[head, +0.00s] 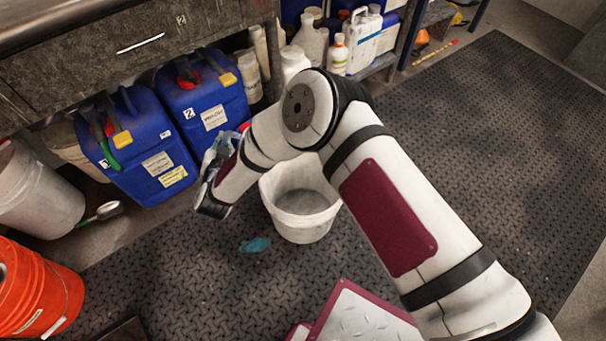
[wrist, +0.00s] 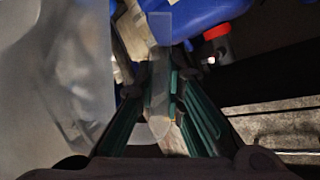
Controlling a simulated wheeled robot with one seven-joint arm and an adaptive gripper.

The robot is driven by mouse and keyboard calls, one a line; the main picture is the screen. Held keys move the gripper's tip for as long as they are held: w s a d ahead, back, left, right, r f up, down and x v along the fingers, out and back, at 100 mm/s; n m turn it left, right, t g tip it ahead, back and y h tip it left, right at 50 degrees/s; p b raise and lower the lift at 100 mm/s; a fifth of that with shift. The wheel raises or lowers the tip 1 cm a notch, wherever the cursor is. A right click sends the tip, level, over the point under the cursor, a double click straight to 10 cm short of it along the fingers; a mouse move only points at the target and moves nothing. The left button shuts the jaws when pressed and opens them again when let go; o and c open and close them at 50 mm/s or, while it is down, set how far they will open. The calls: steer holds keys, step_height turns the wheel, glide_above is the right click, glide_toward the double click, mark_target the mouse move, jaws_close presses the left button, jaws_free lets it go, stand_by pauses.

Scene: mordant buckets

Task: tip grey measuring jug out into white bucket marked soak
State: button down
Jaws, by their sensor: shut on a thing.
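My gripper (head: 212,196) hangs at the end of my arm, left of the white bucket (head: 303,226), and is mostly hidden by my wrist in the head view. In the wrist view my gripper (wrist: 160,85) has its teal-padded fingers closed on a clear strip, seemingly the handle of the grey measuring jug (wrist: 65,85). The see-through jug fills the left of that view; its contents and tilt cannot be told. A small part of it shows in the head view (head: 211,156). The white bucket stands upright and open on the floor, partly behind my arm; no marking is readable.
Blue jerrycans (head: 205,105) stand under the bench behind my gripper. An orange bucket (head: 38,290) and a pale bucket (head: 35,195) stand at left. A teal patch (head: 255,244) lies on the dark mat before the white bucket. The mat at right is clear.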

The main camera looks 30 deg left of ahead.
steer(key=f+b, duration=0.1)
steer(key=s+a+f+n+h+b, duration=0.1)
steer(key=a+f+n+b, duration=0.1)
steer(key=f, duration=0.1)
steer(key=shift+s+a+f+t, duration=0.1)
steer(key=shift+s+a+t, duration=0.1)
steer(key=shift+a+t, duration=0.1)
steer(key=shift+s+a+f+n+h+b, duration=0.15)
steer(key=shift+a+f+n+h+b, duration=0.15)
steer(key=shift+f+n+h+b, duration=0.4)
steer(key=shift+r, duration=0.2)
step_height(320, 180, up, 6)
steer(key=p, duration=0.4)
